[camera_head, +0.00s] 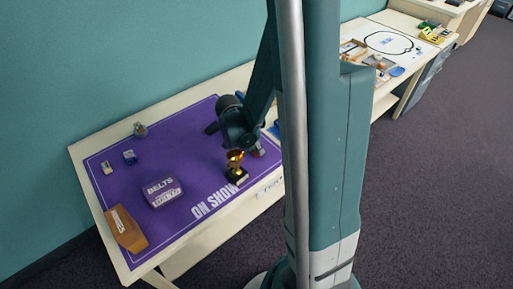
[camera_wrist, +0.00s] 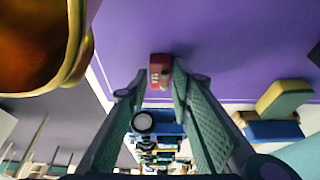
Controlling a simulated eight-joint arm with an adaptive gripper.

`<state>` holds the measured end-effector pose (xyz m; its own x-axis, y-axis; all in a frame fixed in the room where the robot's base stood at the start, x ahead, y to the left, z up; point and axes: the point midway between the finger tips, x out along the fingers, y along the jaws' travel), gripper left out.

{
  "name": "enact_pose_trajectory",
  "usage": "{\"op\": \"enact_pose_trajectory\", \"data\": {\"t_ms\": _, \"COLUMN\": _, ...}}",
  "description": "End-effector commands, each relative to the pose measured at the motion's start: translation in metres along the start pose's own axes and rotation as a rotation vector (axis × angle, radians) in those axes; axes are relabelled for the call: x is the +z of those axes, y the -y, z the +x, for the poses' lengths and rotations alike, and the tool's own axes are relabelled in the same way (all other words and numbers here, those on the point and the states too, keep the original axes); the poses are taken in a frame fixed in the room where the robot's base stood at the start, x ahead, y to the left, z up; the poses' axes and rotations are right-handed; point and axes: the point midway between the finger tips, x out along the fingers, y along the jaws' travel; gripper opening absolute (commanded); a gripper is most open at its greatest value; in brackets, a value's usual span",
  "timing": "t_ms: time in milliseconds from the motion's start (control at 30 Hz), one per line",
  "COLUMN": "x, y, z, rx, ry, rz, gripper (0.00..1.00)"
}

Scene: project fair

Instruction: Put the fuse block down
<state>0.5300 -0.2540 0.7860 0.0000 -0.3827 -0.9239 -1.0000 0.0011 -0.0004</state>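The fuse block appears to be a small red block (camera_wrist: 160,72) with pale marks, seen between my fingertips in the wrist view. My gripper (camera_wrist: 160,80) is closed in on it from both sides. In the head view my gripper (camera_head: 250,146) is low over the right part of the purple mat (camera_head: 195,150), with a bit of red showing beside it. The purple surface lies just beyond the block in the wrist view; I cannot tell whether the block touches it.
A gold trophy (camera_head: 236,160) stands close to my gripper and fills the wrist view's upper left (camera_wrist: 40,45). A purple tin (camera_head: 162,192), a brown box (camera_head: 126,228) and a small blue item (camera_head: 129,157) are farther left. The mat's middle is clear.

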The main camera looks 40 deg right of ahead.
Motion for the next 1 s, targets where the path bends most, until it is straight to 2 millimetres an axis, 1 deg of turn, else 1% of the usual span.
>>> {"op": "enact_pose_trajectory", "data": {"t_ms": 67, "x": 0.0, "y": 0.0, "z": 0.0, "rx": 0.0, "ry": 0.0, "rz": 0.0, "gripper": 0.33}}
{"op": "enact_pose_trajectory", "data": {"t_ms": 433, "x": -0.001, "y": 0.0, "z": -0.001, "rx": 0.0, "ry": 0.0, "rz": 0.0, "gripper": 0.33}}
{"op": "enact_pose_trajectory", "data": {"t_ms": 600, "x": -0.002, "y": 0.0, "z": -0.005, "rx": 0.0, "ry": 0.0, "rz": 0.0, "gripper": 0.33}}
{"op": "enact_pose_trajectory", "data": {"t_ms": 767, "x": -0.002, "y": 0.0, "z": -0.017, "rx": 0.0, "ry": 0.0, "rz": 0.0, "gripper": 0.33}}
{"op": "enact_pose_trajectory", "data": {"t_ms": 1000, "x": -0.002, "y": 0.0, "z": -0.045, "rx": 0.0, "ry": 0.0, "rz": -0.002, "gripper": 0.33}}
